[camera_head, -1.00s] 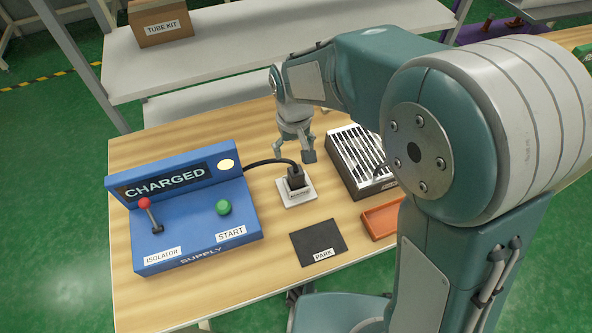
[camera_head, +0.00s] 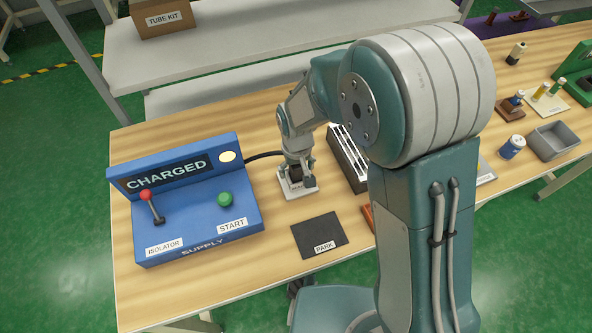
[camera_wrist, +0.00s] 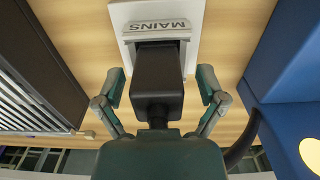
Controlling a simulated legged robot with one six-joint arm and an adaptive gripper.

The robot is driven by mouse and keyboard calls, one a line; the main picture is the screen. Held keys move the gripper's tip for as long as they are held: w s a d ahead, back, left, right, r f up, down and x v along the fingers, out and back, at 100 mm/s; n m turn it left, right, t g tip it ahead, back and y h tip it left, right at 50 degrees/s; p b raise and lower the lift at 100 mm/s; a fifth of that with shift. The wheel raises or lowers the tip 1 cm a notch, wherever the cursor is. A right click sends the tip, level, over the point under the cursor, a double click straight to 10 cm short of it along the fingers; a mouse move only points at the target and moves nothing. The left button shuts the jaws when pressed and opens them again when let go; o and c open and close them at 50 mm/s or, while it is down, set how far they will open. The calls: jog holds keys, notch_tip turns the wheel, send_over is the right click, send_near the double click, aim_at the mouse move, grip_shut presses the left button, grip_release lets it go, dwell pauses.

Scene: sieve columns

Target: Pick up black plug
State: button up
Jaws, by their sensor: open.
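The black plug (camera_wrist: 157,78) stands in a white socket plate (camera_wrist: 192,45) labelled MAINS, and its cable runs back toward the blue supply box (camera_head: 190,205). In the head view, my gripper (camera_head: 300,185) is low over the plate (camera_head: 287,192) and mostly hides the plug. In the wrist view, my gripper (camera_wrist: 160,88) is open, with one finger on each side of the plug. Gaps show between the plug and both fingers.
The supply box reads CHARGED and has a red-knobbed isolator lever (camera_head: 152,207) and a green START button (camera_head: 224,199). A black PARK mat (camera_head: 318,234) lies in front of the socket. A dark slotted box (camera_head: 347,160) stands close to the right of my gripper.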

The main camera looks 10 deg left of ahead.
jog(key=shift+d, duration=0.1)
jog(key=c, duration=1.2)
jog(key=shift+c, duration=0.2)
